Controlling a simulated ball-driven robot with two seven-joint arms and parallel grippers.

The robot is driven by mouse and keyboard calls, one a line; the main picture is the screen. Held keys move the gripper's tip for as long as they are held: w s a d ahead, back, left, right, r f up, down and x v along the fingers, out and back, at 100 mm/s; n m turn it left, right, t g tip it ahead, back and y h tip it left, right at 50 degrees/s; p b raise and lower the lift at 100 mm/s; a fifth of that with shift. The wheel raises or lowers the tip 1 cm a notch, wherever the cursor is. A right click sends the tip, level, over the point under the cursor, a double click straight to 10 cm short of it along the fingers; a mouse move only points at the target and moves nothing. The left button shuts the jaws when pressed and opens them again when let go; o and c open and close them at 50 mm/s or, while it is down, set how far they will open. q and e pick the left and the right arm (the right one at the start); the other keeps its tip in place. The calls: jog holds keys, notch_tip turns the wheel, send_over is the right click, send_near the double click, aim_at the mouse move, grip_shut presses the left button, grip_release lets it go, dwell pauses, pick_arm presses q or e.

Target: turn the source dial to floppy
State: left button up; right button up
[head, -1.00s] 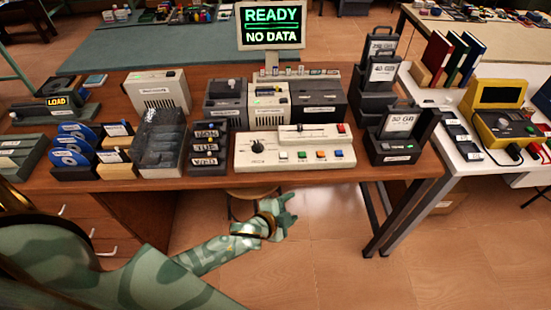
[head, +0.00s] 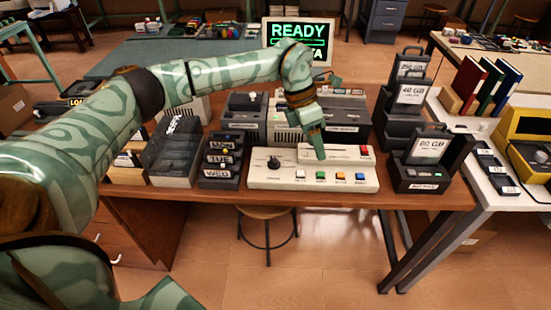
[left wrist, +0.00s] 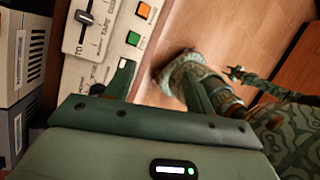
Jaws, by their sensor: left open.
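The source dial (head: 273,163) is a black round knob at the left end of a cream control panel (head: 258,180) on the wooden desk. Its pointer direction and labels are too small to read. In the left wrist view the dial (left wrist: 97,88) is partly hidden by my finger. My left gripper (head: 318,148) is open and points down over the middle of the panel, right of the dial, with nothing held. Its fingers also show in the left wrist view (left wrist: 158,88). What looks like my right gripper (left wrist: 235,72) shows small at the right of that view.
The panel carries a slider (left wrist: 87,17), a red button (head: 364,151) and a row of coloured buttons (head: 320,175). A READY screen (head: 285,30) stands behind.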

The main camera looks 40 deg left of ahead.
aim_at(274, 159)
pick_arm(q)
jog(key=a+r+n+y, duration=0.1)
jog(key=a+r+y, duration=0.35)
jog(key=a, duration=0.75)
jog(key=f+b, duration=0.2)
jog(key=f, duration=0.3)
jog(key=f+b, duration=0.2)
jog(key=f, duration=0.3)
jog(key=f+b, duration=0.2)
jog(key=f, duration=0.3)
jog(key=shift+s+d+f, duration=0.1)
jog(key=shift+d+f, duration=0.05)
jog(key=shift+d, duration=0.2)
pick_arm(e)
notch_tip(274, 159, down, 6)
jog(key=s, duration=0.2)
jog(key=shift+s+g, duration=0.25)
jog(key=shift+g, duration=0.15)
jog(key=shift+d, duration=0.1)
pick_arm(q)
jog(key=c, duration=1)
